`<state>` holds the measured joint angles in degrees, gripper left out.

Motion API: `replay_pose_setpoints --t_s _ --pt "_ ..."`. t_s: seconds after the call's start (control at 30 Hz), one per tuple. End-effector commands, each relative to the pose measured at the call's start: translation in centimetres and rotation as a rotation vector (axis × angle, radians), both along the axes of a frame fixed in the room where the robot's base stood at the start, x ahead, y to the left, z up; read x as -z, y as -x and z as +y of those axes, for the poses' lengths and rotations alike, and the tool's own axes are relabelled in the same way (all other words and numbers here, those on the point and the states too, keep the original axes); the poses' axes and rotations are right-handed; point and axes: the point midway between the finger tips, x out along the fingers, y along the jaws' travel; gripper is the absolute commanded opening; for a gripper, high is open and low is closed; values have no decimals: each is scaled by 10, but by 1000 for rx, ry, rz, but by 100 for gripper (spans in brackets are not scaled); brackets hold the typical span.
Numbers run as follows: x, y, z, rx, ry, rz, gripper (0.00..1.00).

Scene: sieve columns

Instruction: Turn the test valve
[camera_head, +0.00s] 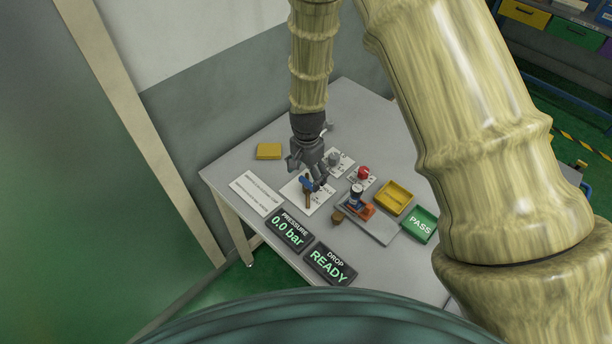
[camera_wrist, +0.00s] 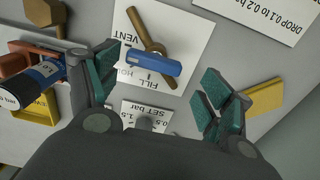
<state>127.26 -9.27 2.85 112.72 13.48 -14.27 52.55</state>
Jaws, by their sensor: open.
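The test valve has a blue lever (camera_wrist: 153,62) and a brass-brown body (camera_wrist: 147,30) on a white plate (camera_wrist: 190,42) marked VENT, HOLD and FILL. In the head view the blue lever (camera_head: 306,183) shows just below my gripper (camera_head: 316,180), partly hidden by it. In the wrist view my gripper (camera_wrist: 160,78) is open, with its green-padded fingers spread on either side.
Displays read pressure 0.0 bar (camera_head: 289,230) and drop READY (camera_head: 329,264).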

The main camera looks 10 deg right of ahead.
Motion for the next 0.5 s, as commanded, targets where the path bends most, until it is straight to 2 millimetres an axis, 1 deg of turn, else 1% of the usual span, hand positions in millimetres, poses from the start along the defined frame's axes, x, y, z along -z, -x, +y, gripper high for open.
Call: replay_pose_setpoints --t_s 0.13,0.3,0.5 --pt "9 4 -1 1 0 -1 80" --pt "20 0 -1 1 0 1 80" --pt "25 -2 0 -2 0 4 80"
